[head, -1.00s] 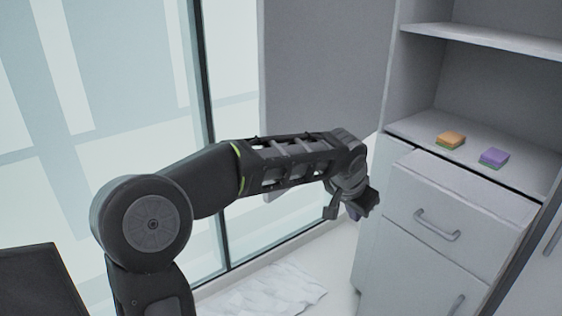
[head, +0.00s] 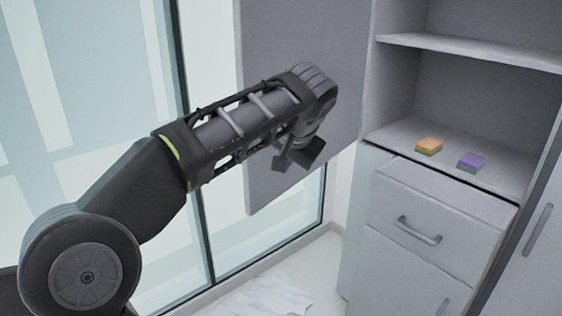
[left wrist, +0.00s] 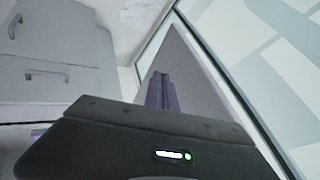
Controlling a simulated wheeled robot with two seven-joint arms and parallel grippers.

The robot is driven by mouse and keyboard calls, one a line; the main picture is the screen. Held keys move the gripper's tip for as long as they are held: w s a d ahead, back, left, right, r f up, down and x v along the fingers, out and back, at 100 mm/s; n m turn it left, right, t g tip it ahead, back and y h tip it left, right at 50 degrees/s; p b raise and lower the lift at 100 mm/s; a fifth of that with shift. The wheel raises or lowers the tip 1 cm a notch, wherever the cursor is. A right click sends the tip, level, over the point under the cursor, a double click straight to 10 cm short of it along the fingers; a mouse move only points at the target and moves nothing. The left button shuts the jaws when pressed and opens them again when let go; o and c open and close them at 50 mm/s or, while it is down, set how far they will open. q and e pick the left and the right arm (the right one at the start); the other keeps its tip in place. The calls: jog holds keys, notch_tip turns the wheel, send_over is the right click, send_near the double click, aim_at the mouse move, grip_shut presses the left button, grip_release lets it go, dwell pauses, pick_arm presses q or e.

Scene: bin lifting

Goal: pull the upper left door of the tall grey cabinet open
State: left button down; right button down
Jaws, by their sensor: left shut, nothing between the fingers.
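The upper left door (head: 270,50) of the tall grey cabinet (head: 382,160) stands swung wide open to the left, a flat grey panel beside the glass. The open shelf compartment shows behind it. My left gripper (head: 297,160) is shut and empty in front of the door's lower part; I cannot tell if it touches the panel. In the left wrist view the shut fingers (left wrist: 160,91) point toward the grey door panel (left wrist: 195,85). The door's handle is not visible. My right gripper is not in view.
An orange sponge (head: 429,146) and a purple sponge (head: 472,162) lie on the cabinet shelf. A drawer with a handle (head: 419,231) is below, standing slightly out. Glass panes (head: 90,90) line the left. Crumpled white material (head: 265,297) lies on the floor.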

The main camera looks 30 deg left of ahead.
aim_at(264, 179)
pick_arm(q)
jog(key=shift+w+a+f+p, duration=0.35)
jog(key=shift+w+a+f, duration=0.25)
jog(key=shift+a+f, duration=0.55)
jog(key=shift+w+a+f+p, duration=0.4)
jog(key=shift+w+a+f, duration=0.25)
jog(key=shift+a+f, duration=0.5)
jog(key=shift+w+a+f+p, duration=0.35)
jog(key=shift+w+a+f, duration=0.4)
jog(key=shift+a, duration=0.65)
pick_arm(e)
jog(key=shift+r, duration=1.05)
pick_arm(q)
jog(key=shift+s, duration=0.2)
